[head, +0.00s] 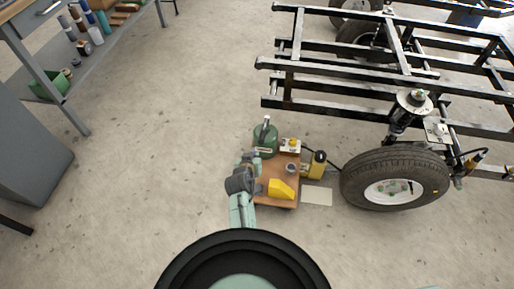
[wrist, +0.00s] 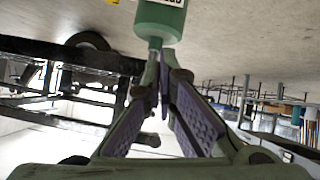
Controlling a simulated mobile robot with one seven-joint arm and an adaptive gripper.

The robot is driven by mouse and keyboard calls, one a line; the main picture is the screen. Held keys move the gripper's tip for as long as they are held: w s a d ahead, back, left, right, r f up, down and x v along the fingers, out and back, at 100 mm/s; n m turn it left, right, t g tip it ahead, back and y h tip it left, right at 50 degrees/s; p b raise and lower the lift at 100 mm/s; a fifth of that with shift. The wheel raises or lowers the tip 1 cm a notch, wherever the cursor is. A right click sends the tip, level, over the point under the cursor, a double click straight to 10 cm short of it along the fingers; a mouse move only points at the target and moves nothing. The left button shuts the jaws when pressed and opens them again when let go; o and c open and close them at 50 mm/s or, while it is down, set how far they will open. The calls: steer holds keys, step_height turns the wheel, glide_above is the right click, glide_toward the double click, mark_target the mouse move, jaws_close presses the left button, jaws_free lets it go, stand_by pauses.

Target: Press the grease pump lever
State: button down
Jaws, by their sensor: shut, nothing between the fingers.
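The grease pump (head: 265,142) is a green canister with a pale label, standing at the back left of a small wooden-topped stand. A grey lever-like part (head: 266,122) rises from its top. My gripper (head: 254,158) is low beside the pump, on its near left side. In the wrist view, which looks tilted over, the green pump body (wrist: 161,20) is at the top centre. My fingertips (wrist: 160,52) are closed together at its narrower end, with nothing between them. Whether they touch it I cannot tell. The lever is not clearly visible in the wrist view.
The stand top (head: 285,203) also holds a yellow wedge (head: 282,189), a small grey cup (head: 291,167) and a white-and-yellow item (head: 291,145). A yellow canister (head: 314,165) is at its right. A wheel (head: 394,180) and black frame (head: 330,75) are further right.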

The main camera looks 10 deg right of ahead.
steer(key=shift+s+a+r, duration=0.15)
steer(key=shift+s+a, duration=0.15)
steer(key=shift+s, duration=0.45)
steer(key=shift+s+a+r, duration=0.2)
steer(key=shift+s+a, duration=0.15)
steer(key=shift+s, duration=0.45)
steer(key=shift+s+a+r, duration=0.15)
steer(key=shift+s+a, duration=0.15)
steer(key=shift+s, duration=0.45)
